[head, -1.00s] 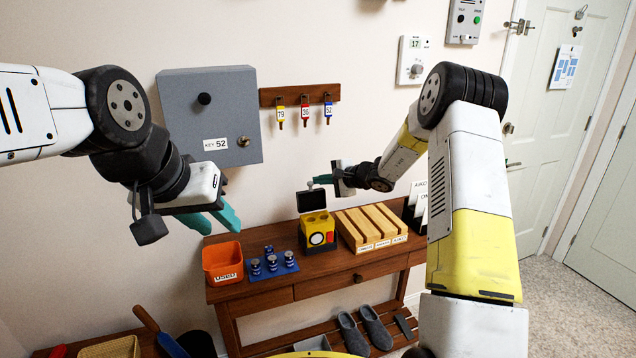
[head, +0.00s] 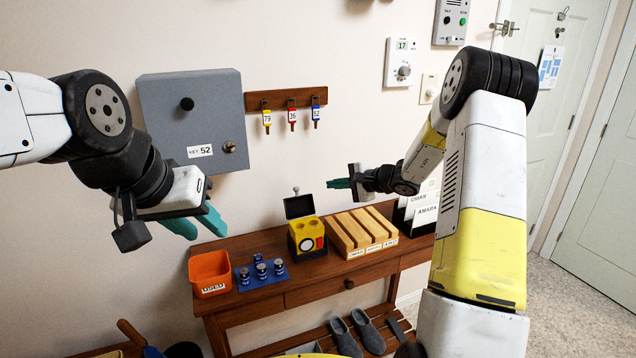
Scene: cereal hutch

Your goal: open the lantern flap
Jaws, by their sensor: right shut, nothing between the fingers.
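The lantern (head: 308,236) is a small yellow and black box with a round white face and a red part. It stands on the wooden console table. Its black flap (head: 299,206) is up, standing open at the back, with a small knob on top. Two round wells show in the yellow top under it. My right gripper (head: 338,183) is shut and empty, to the right of the flap and a little above it, apart from it. My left gripper (head: 200,222) hangs at the left above the orange bin, with its teal fingers apart and nothing between them.
On the table (head: 335,266) are an orange bin (head: 209,272) marked USED, a blue mat (head: 262,275) with several small batteries, and a slotted wooden rack (head: 362,230). A grey key box (head: 193,120) and a key rail (head: 286,98) are on the wall.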

